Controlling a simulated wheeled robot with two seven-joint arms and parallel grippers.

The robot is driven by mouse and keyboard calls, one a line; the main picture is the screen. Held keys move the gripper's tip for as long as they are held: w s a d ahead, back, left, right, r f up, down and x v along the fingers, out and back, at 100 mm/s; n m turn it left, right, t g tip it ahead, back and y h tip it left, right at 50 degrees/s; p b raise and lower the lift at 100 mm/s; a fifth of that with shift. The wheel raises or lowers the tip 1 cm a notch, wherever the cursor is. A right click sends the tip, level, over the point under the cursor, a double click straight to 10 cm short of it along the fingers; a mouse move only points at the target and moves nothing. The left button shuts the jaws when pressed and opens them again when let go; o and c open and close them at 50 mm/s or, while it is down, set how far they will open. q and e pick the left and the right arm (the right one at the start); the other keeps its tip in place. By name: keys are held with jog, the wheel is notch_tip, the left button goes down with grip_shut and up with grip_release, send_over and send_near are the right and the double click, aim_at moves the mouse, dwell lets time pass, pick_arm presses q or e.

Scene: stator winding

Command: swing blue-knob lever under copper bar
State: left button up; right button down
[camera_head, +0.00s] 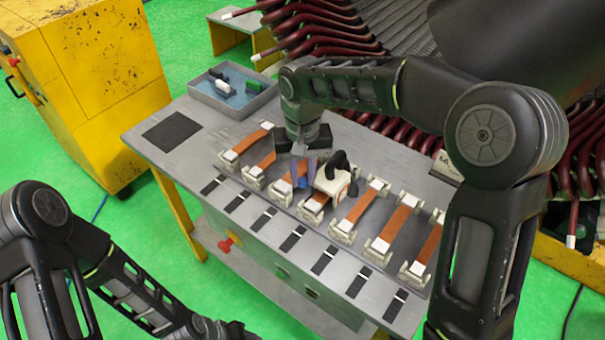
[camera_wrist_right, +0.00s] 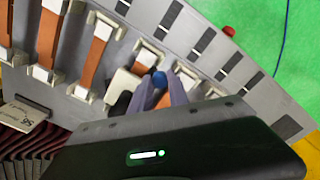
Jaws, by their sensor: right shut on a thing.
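The blue knob (camera_head: 302,183) of the lever sits among the copper bars on the grey bench. It also shows in the right wrist view (camera_wrist_right: 158,78). My right gripper (camera_head: 303,172) reaches down from above, its purple-grey fingers shut on the blue knob. The white tool body (camera_head: 331,182) with a black curved handle (camera_head: 341,163) stands right beside the fingers, over a copper bar (camera_head: 316,203). The lever's arm is mostly hidden by the fingers and the white body. My left gripper (camera_head: 215,330) is at the bottom edge, partly cut off, away from the bench.
Several more copper bars (camera_head: 357,207) lie in white-ended holders along the bench (camera_head: 170,170). A grey bin (camera_head: 233,98) with small parts stands at the back left. Dark red coil ends (camera_head: 310,30) rise behind. A red button (camera_head: 226,245) is on the bench front.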

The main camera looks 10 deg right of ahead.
jog(key=shift+s+d+n+b, duration=0.15)
jog(key=shift+s+d+n, duration=0.1)
jog(key=shift+n, duration=0.55)
jog(key=shift+s+d+n+b, duration=0.1)
jog(key=shift+d+n+b, duration=0.1)
jog(key=shift+n, duration=0.6)
jog(key=n, duration=0.2)
jog(key=d+n, duration=0.1)
jog(key=shift+s+n, duration=0.25)
jog(key=shift+n, duration=0.05)
jog(key=n, duration=0.1)
jog(key=d+n, duration=0.1)
jog(key=shift+n, duration=0.3)
jog(key=shift+d+n, duration=0.35)
jog(key=shift+n, duration=0.55)
jog(key=shift+d+n, duration=0.3)
jog(key=shift+n, duration=0.6)
jog(key=c, duration=1.3)
grip_release()
jog(key=shift+o, duration=0.2)
